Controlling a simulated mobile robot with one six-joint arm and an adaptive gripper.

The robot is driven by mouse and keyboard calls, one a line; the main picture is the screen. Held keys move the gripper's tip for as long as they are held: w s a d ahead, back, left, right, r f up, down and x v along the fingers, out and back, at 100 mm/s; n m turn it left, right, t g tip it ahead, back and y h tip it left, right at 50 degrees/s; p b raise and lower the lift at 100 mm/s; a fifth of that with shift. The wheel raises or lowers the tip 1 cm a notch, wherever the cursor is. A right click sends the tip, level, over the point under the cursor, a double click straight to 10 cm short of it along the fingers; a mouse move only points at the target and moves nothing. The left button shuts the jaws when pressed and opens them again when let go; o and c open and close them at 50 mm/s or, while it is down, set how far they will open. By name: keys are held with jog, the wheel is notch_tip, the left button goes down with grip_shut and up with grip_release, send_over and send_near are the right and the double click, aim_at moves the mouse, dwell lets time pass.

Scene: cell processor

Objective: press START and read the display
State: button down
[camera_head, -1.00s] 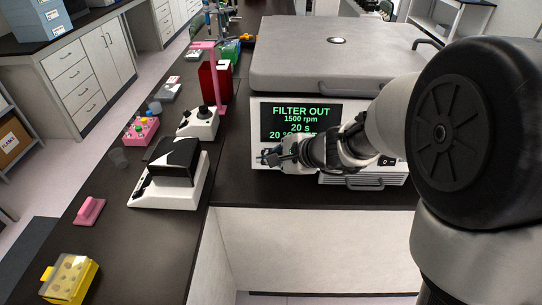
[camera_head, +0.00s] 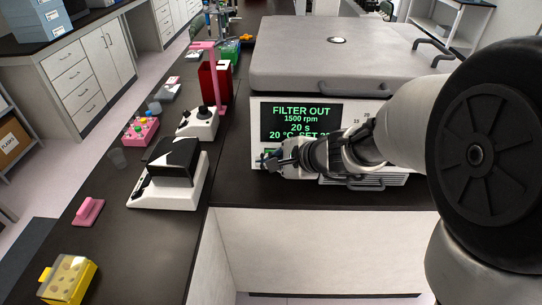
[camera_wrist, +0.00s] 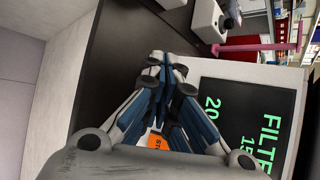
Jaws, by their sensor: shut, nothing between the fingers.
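The cell processor (camera_head: 262,183) is a pale benchtop machine with a large grey lid. Its black display (camera_head: 270,118) reads in green "FILTER OUT", "1500 rpm", "20 s" and "20 °C SET 2…", the last line partly covered by my arm. The display also shows sideways in the wrist view (camera_wrist: 238,108). My gripper (camera_head: 268,161) is shut and empty, at the front panel just below the display's left part. A small green patch (camera_head: 270,152) shows beside the fingertips. In the wrist view, an orange patch (camera_wrist: 155,142) shows between my fingers (camera_wrist: 167,60). I cannot read a START label or tell whether the fingertips touch.
Left of the machine on the dark bench stand a white device with a black top (camera_head: 172,165), a smaller white device (camera_head: 198,123), a red block (camera_head: 213,85), a pink rack (camera_head: 140,131) and a yellow box (camera_head: 68,279). Dark bench lies clear before the machine.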

jog(key=shift+s+r, duration=0.2)
jog(key=shift+s, duration=0.5)
jog(key=shift+s+r, duration=0.25)
jog(key=shift+s, duration=0.45)
jog(key=shift+s+r, duration=0.2)
jog(key=shift+s, duration=0.5)
